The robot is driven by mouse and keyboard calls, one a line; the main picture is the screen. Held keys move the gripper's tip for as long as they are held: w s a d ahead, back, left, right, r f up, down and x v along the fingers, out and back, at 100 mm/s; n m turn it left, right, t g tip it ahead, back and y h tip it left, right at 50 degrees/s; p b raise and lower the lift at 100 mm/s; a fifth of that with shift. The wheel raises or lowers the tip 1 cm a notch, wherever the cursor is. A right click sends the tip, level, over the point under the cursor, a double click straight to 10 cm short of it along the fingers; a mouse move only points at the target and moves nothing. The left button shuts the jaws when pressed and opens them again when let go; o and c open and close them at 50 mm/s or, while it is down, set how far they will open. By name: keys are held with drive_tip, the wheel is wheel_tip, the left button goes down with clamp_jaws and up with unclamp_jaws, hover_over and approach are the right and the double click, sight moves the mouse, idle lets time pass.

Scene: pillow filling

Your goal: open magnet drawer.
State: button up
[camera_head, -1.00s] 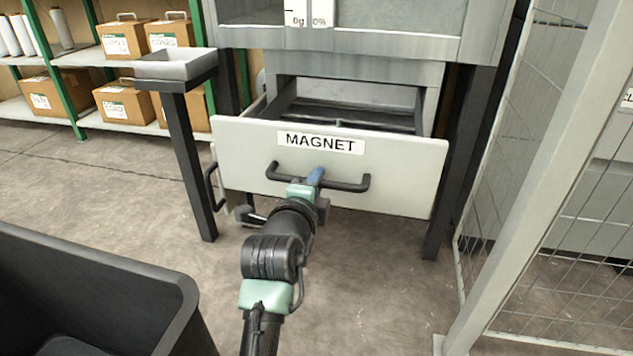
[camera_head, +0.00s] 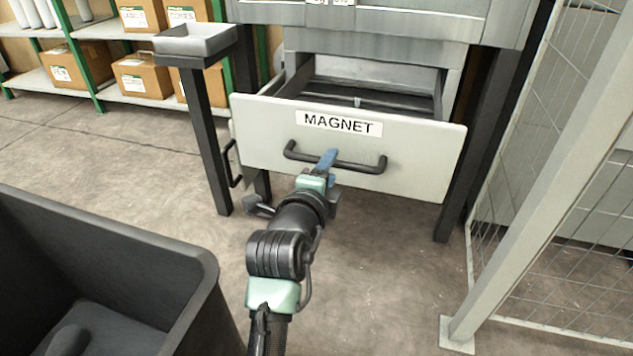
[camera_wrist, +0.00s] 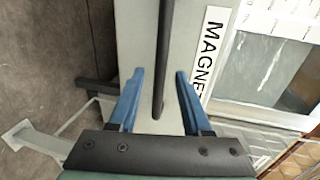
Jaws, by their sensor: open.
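The magnet drawer (camera_head: 420,160) has a pale front panel with a MAGNET label (camera_head: 339,123) and a dark bar handle (camera_head: 350,163). It is pulled out of the grey machine, and its inside shows from above. My gripper (camera_head: 328,165) is in front of the handle's middle. In the wrist view my gripper (camera_wrist: 160,75) has its two blue fingers apart, with the handle (camera_wrist: 166,50) running between them. Nothing is clamped; whether a finger touches the bar is unclear.
A black bin (camera_head: 120,245) stands at the lower left. A small tray on a dark post (camera_head: 197,45) stands left of the drawer. A mesh fence (camera_head: 560,180) is on the right. Shelves with boxes (camera_head: 75,70) are at the back left.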

drive_tip(key=p+v, duration=0.2)
drive_tip(key=v, duration=0.7)
drive_tip(key=shift+s+p, duration=0.25)
drive_tip(key=shift+p, duration=0.1)
drive_tip(key=shift+a, duration=0.1)
wheel_tip(320, 180, up, 29)
drive_tip(key=s+n+t+y+p, duration=0.1)
drive_tip(key=s+n+t+p, duration=0.1)
drive_tip(key=n+t+p, duration=0.45)
drive_tip(key=s+r+n+t+y+p, duration=0.15)
drive_tip(key=s+r+n+p, duration=0.3)
drive_tip(key=r, duration=0.55)
drive_tip(key=s+r+n+t+y+p, duration=0.1)
drive_tip(key=s+r+n+t+p, duration=0.4)
drive_tip(key=r, duration=0.6)
drive_tip(key=s+r+n+y+p, duration=0.1)
drive_tip(key=s+r+n+p, duration=0.25)
drive_tip(key=r+n, duration=0.45)
wheel_tip(320, 180, up, 37)
drive_tip(key=m+p, duration=0.2)
drive_tip(key=p, duration=3.2)
drive_tip(key=shift+f, duration=0.2)
drive_tip(key=shift+a, duration=0.25)
